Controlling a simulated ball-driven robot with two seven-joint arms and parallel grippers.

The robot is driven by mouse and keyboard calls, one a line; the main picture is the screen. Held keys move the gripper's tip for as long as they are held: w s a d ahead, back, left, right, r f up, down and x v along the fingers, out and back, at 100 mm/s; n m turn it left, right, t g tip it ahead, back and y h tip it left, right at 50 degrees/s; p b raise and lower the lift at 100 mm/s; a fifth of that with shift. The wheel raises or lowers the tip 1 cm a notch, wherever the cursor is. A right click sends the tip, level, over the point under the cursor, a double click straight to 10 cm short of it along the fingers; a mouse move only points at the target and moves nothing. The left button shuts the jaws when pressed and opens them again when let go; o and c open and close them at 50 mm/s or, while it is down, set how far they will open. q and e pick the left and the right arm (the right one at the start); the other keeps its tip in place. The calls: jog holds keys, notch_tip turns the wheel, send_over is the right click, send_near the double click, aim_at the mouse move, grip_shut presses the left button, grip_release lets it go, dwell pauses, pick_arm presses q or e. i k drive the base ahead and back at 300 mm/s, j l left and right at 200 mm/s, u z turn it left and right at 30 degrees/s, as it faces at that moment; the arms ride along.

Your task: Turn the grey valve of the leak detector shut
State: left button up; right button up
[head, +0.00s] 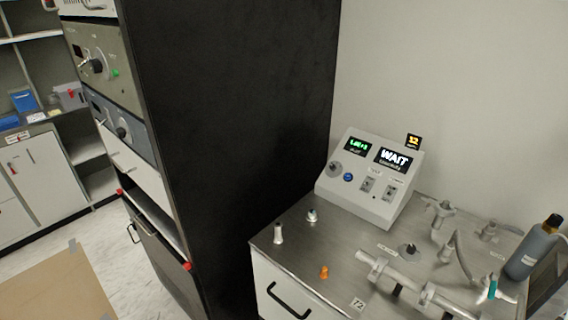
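The leak detector is a low metal-topped cabinet (300,262) with a light grey console (345,196) at its back. The console's right display reads WAIT. The valve's open or shut position cannot be read. Neither of my grippers is in view.
A tall black rack (230,120) stands left of the cabinet. A dark bottle (535,250) stands at right. The floor shows at lower left.

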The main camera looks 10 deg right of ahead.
aim_at(493, 222)
jog(key=j+z, duration=0.1)
jog(key=z, duration=2.35)
jog(key=i+j, duration=0.05)
jog(key=j, duration=0.05)
